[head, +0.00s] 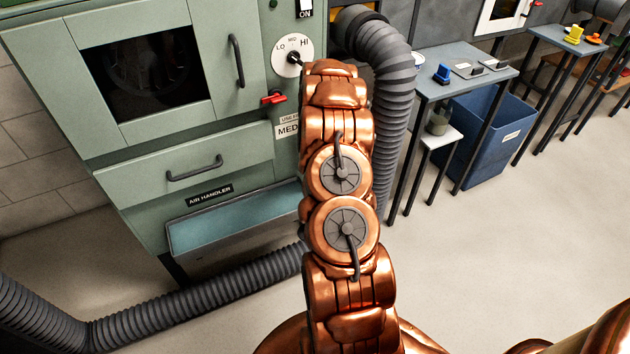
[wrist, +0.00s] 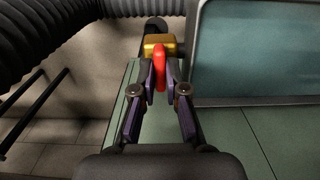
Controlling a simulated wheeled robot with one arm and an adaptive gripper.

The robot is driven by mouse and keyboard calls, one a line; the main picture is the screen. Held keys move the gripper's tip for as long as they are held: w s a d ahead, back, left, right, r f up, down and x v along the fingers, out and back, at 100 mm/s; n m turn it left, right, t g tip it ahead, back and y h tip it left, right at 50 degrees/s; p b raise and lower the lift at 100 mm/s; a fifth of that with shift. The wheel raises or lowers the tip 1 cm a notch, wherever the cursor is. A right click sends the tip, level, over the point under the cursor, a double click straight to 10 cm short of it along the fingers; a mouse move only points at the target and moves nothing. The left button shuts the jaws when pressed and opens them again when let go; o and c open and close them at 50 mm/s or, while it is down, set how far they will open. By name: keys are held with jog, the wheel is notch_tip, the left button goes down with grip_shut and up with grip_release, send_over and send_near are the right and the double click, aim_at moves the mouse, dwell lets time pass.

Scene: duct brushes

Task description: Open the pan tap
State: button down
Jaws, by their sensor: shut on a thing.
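The pan tap shows in the wrist view as a brass body (wrist: 157,41) with a red handle (wrist: 159,67). My gripper (wrist: 162,88) is shut on the red handle, with one dark finger on each side of it. The handle points along the view, toward my gripper. The drip pan (head: 235,216) is at the bottom of the green air handler (head: 140,150); its rim (wrist: 255,100) also shows in the wrist view, right of the tap. In the head view my arm hides the tap and my gripper.
A ribbed grey duct (head: 385,70) comes down right of the air handler, and another hose (head: 200,304) lies on the floor. A red lever (head: 274,98) and a speed dial (head: 292,56) are on the cabinet. A side table (head: 455,75) and blue bin (head: 490,130) stand right.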

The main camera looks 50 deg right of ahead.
jog(key=shift+w, duration=0.1)
jog(key=c, duration=1.2)
grip_release()
jog(key=shift+r, duration=0.1)
notch_tip(320, 180, up, 12)
